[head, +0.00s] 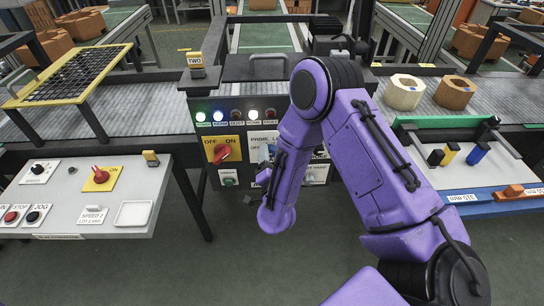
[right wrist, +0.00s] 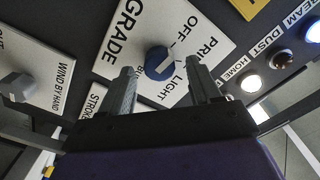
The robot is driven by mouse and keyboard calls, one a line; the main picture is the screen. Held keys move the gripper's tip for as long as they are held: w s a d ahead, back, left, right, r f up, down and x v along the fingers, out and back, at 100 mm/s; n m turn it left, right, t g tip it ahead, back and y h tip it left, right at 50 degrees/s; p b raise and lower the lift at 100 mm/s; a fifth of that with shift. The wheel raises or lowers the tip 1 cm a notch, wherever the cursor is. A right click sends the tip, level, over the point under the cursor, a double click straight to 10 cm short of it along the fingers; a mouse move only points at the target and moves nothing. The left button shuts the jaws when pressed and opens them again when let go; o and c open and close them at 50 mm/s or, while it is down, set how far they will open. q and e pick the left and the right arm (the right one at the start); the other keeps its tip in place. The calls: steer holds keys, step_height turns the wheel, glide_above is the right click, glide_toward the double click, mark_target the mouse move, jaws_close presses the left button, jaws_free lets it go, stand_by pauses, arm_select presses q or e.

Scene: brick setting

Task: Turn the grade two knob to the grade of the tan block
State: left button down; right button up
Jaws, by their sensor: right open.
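The grade two knob (right wrist: 158,62) is a round blue knob on a white GRADE plate (right wrist: 205,38). The plate reads OFF, PRIME and LIGHT, with another word partly hidden. A pale line on the knob slants to the upper right; I cannot tell which mark it meets. My right gripper (right wrist: 162,76) is open, with one finger on each side of the knob in the picture. I cannot tell if they touch it. In the head view, two octagonal hollow blocks sit on the right conveyor: a pale tan one (head: 405,92) and a browner one (head: 455,92).
A TWO sign (head: 196,60) stands above the panel. A red knob on a yellow OFF/ON plate (head: 232,149) is left of the grade plate. A grey WIND BY HAND knob (right wrist: 18,86) and lit lamps (right wrist: 251,83) are nearby. Side consoles flank the panel.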

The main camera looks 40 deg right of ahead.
steer(key=c, duration=1.1)
steer(key=shift+o, duration=0.2)
steer(key=m+b, duration=0.1)
steer(key=m, duration=0.1)
steer(key=m+b, duration=0.1)
steer(key=m, duration=0.1)
steer(key=m+b, duration=0.1)
steer(key=m, duration=0.1)
steer(key=shift+f, duration=0.25)
steer(key=m+b, duration=0.2)
steer(key=m, duration=0.2)
steer(key=shift+s+m+b, duration=0.1)
steer(key=shift+m+b, duration=0.2)
steer(key=shift+b, duration=0.05)
steer(key=o, duration=1.1)
steer(key=shift+c, duration=0.2)
